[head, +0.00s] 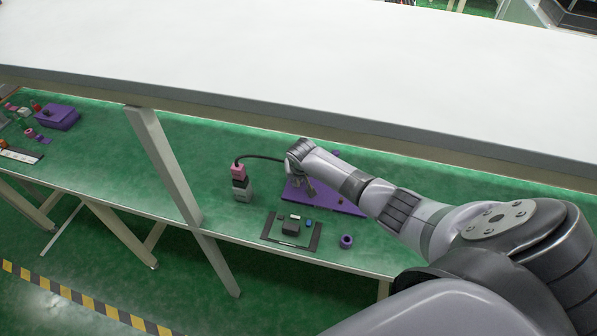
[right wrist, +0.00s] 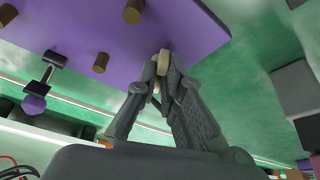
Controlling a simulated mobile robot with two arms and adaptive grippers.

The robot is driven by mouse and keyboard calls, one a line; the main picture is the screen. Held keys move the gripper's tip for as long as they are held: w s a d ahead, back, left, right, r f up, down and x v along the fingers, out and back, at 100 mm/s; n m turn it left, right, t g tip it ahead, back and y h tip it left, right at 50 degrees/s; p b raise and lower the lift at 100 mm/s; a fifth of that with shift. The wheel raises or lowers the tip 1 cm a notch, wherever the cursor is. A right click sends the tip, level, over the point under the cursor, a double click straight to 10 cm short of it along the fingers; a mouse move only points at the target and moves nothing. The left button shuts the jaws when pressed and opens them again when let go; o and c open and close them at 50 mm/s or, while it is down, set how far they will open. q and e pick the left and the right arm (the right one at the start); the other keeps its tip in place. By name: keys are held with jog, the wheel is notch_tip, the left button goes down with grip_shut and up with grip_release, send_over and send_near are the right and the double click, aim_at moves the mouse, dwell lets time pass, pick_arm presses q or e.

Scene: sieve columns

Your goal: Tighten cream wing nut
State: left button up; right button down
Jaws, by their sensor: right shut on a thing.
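The cream wing nut (right wrist: 164,60) shows in the right wrist view at the edge of the purple plate (right wrist: 120,40), between the fingertips of my right gripper (right wrist: 163,72). The gripper is shut on it, and the fingers hide part of it. In the head view my right gripper (head: 308,187) reaches down over the left part of the purple plate (head: 340,205) on the green bench. The wing nut cannot be made out there. My left gripper is not in view.
Brown pegs (right wrist: 101,62) stand on the plate near the fingers. A stacked pink, black and grey column (head: 240,184) stands left of the plate. A dark tray (head: 268,238) with small parts and a purple ring (head: 346,241) lie in front. A white shelf (head: 300,60) overhangs the bench.

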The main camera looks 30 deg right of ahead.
jog(key=shift+a+m+h, duration=0.2)
jog(key=shift+m+h, duration=0.1)
jog(key=shift+m, duration=0.5)
jog(key=shift+w+m+g+h+p, duration=0.15)
jog(key=shift+m+g+h+p, duration=0.3)
jog(key=shift+m, duration=0.85)
jog(key=c, duration=1.7)
grip_release()
jog(key=v, duration=1.2)
